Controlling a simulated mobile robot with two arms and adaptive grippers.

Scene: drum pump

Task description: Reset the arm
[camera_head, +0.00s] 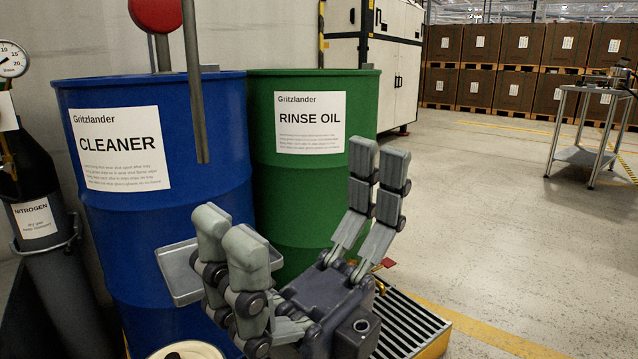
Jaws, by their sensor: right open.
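My right gripper (304,203) is large in the lower middle, in front of the drums. Its jointed grey fingers are spread wide apart, with nothing between them. The blue CLEANER drum (190,230) stands to the left behind it, and the green RINSE OIL drum (300,190) stands behind it. A grey rod (194,85) hangs down in front of the blue drum's rim. A red round part (157,14) on a grey post is above that drum, cut off by the top edge. My left gripper is not in view.
A grey tray (178,276) shows in front of the blue drum, partly behind my fingers. A nitrogen cylinder (35,190) with a gauge stands at left. A yellow-edged grate (412,325) lies at lower right. The floor to the right is clear up to a metal cart (580,157).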

